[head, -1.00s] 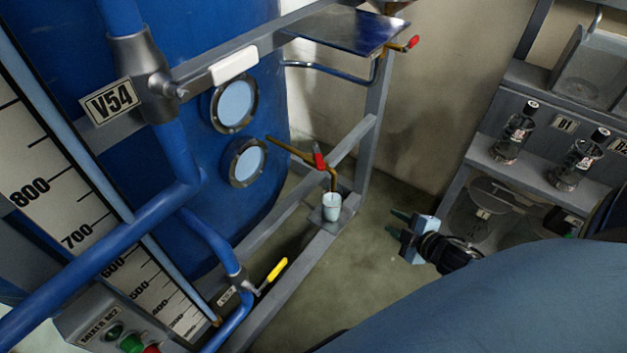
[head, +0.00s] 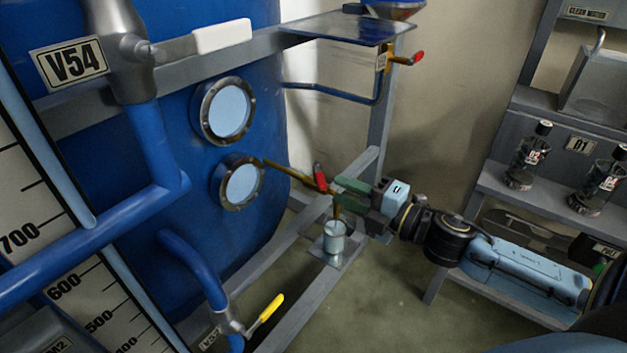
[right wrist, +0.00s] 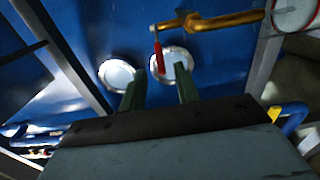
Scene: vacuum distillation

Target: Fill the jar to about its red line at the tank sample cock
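The jar (head: 334,238), small and pale, stands upright on a small metal plate under the sample cock's brass spout. It shows partly, with a red line, at the upper right of the right wrist view (right wrist: 292,15). I cannot tell its fill level. The sample cock's red handle (head: 320,177) sits on a brass pipe from the blue tank (head: 262,120); the handle also shows in the right wrist view (right wrist: 160,55). My right gripper (head: 338,191) is open and empty, its green fingers beside the handle, apparently not touching it. My left gripper is not in view.
A grey frame rail (head: 300,305) runs below the jar. A yellow-handled valve (head: 265,313) is at lower left. A metal shelf (head: 345,32) and another red-handled cock (head: 412,59) are above. Labelled bottles (head: 528,160) stand on a rack at right. The floor between is clear.

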